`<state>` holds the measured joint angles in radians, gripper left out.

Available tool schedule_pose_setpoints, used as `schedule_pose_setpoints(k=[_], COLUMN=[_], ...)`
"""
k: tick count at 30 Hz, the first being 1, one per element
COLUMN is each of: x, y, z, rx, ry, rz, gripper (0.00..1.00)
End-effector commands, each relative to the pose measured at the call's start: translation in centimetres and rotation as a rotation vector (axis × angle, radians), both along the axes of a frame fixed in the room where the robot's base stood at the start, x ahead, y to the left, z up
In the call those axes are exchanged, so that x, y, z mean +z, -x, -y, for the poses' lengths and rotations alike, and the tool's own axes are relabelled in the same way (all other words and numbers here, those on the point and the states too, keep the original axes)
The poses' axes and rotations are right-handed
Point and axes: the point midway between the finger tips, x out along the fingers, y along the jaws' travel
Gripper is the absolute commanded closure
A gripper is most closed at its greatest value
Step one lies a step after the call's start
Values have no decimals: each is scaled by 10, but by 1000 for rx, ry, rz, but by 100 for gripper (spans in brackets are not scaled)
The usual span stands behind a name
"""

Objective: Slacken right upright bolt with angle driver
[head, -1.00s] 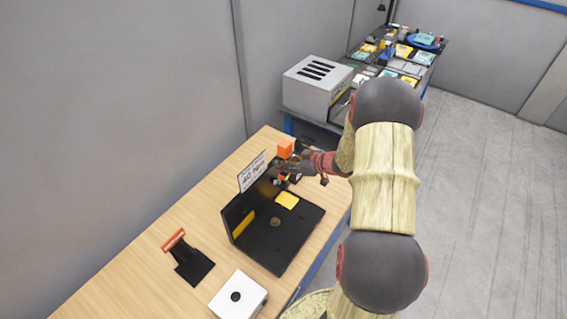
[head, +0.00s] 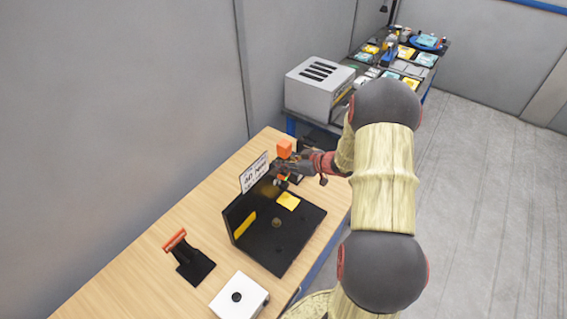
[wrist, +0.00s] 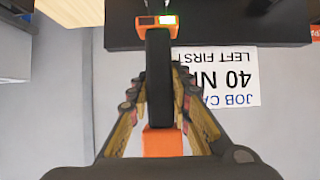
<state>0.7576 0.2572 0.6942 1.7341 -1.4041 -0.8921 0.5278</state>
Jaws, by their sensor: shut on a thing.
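My gripper (head: 285,169) is shut on the angle driver (wrist: 158,85), beside the far end of the black fixture. The driver has a black body with an orange end block, which shows in the head view (head: 285,148), and an orange part with a lit green display (wrist: 168,19) in the wrist view. The fixture's upright plate (head: 238,213) rises from its black base (head: 268,255). The right upright bolt is hidden or too small to make out. I cannot tell whether the driver touches it.
A job card (head: 254,172) reading "40 Nm" stands by the upright. Yellow pads (head: 288,202) mark the fixture. A black stand with an orange-red top (head: 175,239) and a white box (head: 238,298) are at the near end. A grey slotted box (head: 318,84) stands beyond the bench.

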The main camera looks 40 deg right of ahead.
Motion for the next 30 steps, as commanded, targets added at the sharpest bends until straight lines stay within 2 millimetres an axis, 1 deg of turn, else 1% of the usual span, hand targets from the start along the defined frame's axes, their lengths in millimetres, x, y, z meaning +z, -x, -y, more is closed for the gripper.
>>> schedule_pose_setpoints(k=[1, 30], x=[3, 3], y=[-2, -8], z=[1, -2], rx=[0, 1], ry=[2, 2], rz=[6, 6], gripper=[100, 100])
